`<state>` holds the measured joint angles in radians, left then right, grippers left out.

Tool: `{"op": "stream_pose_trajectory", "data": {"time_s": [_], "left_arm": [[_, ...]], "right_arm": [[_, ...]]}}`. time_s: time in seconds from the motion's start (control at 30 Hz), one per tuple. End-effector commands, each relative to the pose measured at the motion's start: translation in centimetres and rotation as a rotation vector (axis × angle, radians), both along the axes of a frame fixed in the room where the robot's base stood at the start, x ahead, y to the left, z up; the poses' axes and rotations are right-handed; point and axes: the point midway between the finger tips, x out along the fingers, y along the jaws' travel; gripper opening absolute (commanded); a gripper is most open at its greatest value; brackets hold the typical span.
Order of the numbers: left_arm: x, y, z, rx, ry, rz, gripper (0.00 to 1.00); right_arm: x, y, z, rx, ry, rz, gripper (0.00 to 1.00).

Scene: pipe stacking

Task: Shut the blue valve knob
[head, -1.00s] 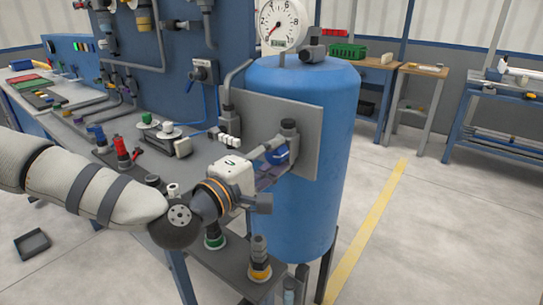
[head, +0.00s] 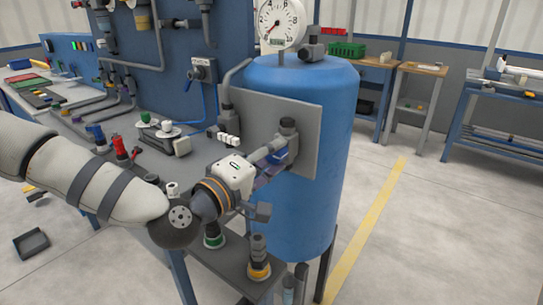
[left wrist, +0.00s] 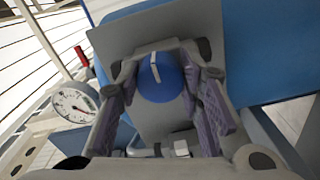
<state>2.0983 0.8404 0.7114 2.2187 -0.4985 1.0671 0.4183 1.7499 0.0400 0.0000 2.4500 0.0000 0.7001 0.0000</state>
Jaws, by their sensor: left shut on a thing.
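The blue valve knob (left wrist: 158,82) is round with a pale bar across its face, and sits on a grey valve body on the grey plate (head: 308,120) fixed to the blue tank. In the left wrist view the bar stands nearly upright, leaning slightly. My left gripper (head: 277,153) is at the knob, with its purple-padded fingers on either side of it, and is shut on it. In the head view the gripper partly hides the knob (head: 280,157). My right gripper is not in view.
The blue tank (head: 300,205) carries a white pressure gauge (head: 279,23) on top. A workbench with pipes and fittings stands to the left. Open floor lies to the right.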

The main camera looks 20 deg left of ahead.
Motion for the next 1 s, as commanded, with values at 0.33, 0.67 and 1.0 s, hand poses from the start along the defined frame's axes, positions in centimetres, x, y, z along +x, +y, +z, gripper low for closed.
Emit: {"op": "stream_pose_trajectory", "data": {"time_s": [0.33, 0.67, 1.0], "left_arm": [[0.0, 0.0, 0.2, 0.000, -0.005, 0.001, 0.54], [-2.7, 1.0, 0.1, -0.004, -0.001, 0.001, 0.54], [-7.0, 2.6, 0.2, -0.001, -0.004, 0.001, 0.54]], "right_arm": [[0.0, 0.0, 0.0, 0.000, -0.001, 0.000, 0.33], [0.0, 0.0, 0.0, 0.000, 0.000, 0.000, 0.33], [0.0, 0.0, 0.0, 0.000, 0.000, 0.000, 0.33]]}}
